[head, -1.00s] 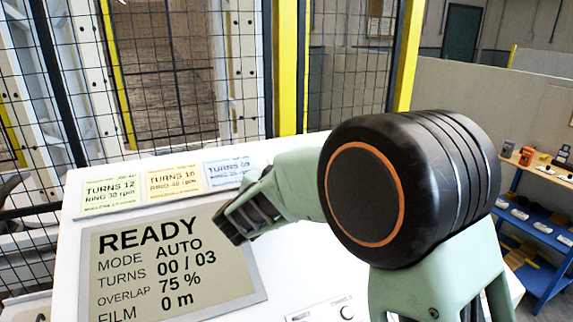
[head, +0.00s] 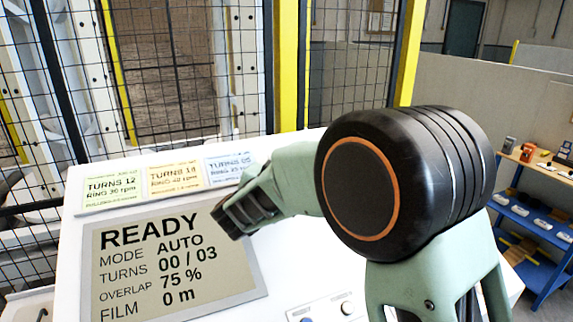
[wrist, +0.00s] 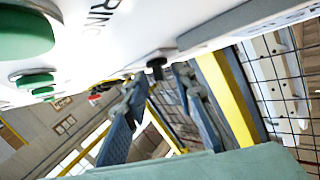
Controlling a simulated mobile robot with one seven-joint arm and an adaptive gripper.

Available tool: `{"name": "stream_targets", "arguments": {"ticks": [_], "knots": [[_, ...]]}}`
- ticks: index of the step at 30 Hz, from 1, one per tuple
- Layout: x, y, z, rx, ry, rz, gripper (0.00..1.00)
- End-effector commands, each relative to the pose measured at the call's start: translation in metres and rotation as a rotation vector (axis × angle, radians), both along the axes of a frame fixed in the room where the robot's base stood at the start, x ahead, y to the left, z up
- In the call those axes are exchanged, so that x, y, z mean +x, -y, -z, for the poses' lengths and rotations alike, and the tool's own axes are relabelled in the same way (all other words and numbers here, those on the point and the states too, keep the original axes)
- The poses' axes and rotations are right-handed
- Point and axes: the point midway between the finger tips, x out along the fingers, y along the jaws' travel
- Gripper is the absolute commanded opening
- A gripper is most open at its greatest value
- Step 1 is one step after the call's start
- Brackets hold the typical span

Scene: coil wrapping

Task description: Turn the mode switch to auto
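The panel screen (head: 225,260) in the head view reads READY, MODE AUTO, TURNS 00 / 03. A small black knob (wrist: 156,66), which may be the mode switch, stands out from the white panel in the wrist view. My gripper (wrist: 158,80) is open, with its two blue-grey fingers apart and the knob showing between their tips. I cannot tell whether the fingers touch it, and its pointer direction is not visible.
Green buttons (wrist: 25,33) line the panel at the left of the wrist view. Three TURNS cards (head: 173,178) lie above the screen. Another small control (head: 347,308) shows at the panel's lower edge. A mesh fence (head: 180,80) stands behind, and a blue shelf (head: 530,220) at right.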

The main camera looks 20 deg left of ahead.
Motion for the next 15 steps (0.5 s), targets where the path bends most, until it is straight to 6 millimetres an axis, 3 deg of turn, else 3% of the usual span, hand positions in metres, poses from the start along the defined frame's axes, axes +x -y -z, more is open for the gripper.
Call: {"name": "stream_targets", "arguments": {"ticks": [5, 15], "knots": [[-0.021, -0.003, -0.003, 0.0, 0.0, -0.004, 0.24], [-0.091, -0.007, -0.011, 0.001, 0.001, -0.003, 0.24]]}}
